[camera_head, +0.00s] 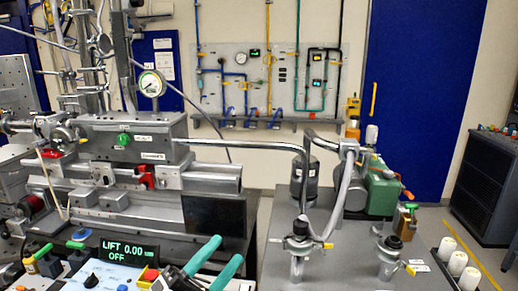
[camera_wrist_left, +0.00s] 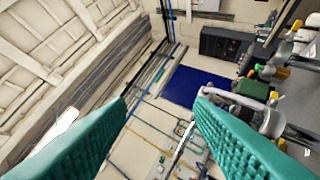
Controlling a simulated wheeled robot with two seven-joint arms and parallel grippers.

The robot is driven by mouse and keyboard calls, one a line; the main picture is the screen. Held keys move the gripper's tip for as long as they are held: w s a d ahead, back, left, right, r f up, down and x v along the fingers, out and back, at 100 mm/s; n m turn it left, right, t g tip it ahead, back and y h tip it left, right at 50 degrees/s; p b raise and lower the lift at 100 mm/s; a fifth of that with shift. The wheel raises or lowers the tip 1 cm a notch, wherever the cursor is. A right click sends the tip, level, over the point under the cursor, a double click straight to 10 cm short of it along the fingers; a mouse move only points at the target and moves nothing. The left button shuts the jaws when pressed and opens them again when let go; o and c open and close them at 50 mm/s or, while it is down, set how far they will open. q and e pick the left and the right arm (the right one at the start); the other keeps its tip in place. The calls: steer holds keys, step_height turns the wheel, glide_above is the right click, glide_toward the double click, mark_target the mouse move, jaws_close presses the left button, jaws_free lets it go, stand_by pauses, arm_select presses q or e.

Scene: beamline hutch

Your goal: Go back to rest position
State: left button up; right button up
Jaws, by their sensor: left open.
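My left gripper (camera_head: 229,249) shows at the bottom centre of the head view, with two teal fingers pointing up and to the right. The fingers are apart with nothing between them. In the left wrist view the left gripper (camera_wrist_left: 160,100) also shows its ribbed teal fingers spread wide and empty, with the room tilted behind them. The gripper appears beside the control box with the green LIFT 0.00 display (camera_head: 129,249). My right gripper is in neither view.
A metal beamline apparatus (camera_head: 130,140) with a round gauge (camera_head: 151,84) stands at left. A grey table (camera_head: 345,240) at right carries bent pipes, valves and a green pump (camera_head: 384,190). White cylinders (camera_head: 458,264) stand at lower right. A blue door (camera_head: 425,90) is behind.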

arm_select(q)
steer(key=s+a+f+n+g+y, duration=0.2)
steer(key=a+f+n+y, duration=1.2)
steer(key=f+n+y, duration=0.45)
steer(key=s+f+n+g+h, duration=0.1)
steer(key=s+f+n+g, duration=0.1)
steer(key=s+f+g, duration=0.65)
steer(key=s+f+n+g+h, duration=0.1)
steer(key=s+f+g, duration=0.3)
steer(key=s, duration=0.7)
steer(key=s+a+f+x, duration=0.1)
steer(key=s+x, duration=0.2)
steer(key=x, duration=1)
steer(key=s+x, duration=0.3)
steer(key=x, duration=1.1)
steer(key=s+a+f+g, duration=0.1)
steer(key=s+a+f, duration=0.2)
steer(key=s+f, duration=1.2)
steer(key=shift+s+f, duration=0.3)
steer(key=shift+s, duration=0.55)
